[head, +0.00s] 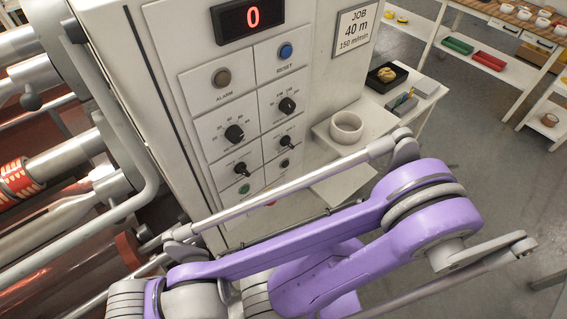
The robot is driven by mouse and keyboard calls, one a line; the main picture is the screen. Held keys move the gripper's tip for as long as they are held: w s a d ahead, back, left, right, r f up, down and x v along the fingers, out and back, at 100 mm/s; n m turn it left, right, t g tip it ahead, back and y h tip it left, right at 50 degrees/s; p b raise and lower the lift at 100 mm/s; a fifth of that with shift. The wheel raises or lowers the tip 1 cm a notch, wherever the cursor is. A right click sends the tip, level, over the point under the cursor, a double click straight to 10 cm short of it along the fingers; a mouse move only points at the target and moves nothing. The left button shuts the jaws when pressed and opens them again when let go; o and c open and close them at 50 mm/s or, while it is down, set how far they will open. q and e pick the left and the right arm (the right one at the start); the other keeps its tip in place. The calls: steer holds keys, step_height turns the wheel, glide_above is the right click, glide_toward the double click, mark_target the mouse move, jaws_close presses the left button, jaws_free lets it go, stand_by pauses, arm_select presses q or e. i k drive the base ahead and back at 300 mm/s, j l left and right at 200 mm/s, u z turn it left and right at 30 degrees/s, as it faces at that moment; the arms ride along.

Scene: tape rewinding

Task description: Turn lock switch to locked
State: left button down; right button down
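The control panel (243,120) stands upright on the front of a light grey machine cabinet. It carries several black rotary knobs, among them an upper left knob (235,134), an upper right knob (287,105), a lower left knob (240,168) and a lower right knob (286,142). A small dark round control (284,162) sits below the lower right knob. The labels are too small to read, so I cannot tell which one is the lock switch or how it is set. A purple arm of mine crosses in front of the panel's bottom. Neither gripper shows.
Metal rollers (60,165) and a bent grey bar (125,150) lie left of the cabinet. A white side table (395,118) with a white tape roll (346,127) stands right.

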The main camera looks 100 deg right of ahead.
mark_target(240, 168)
steer(key=j+z, duration=0.1)
steer(key=z, duration=3)
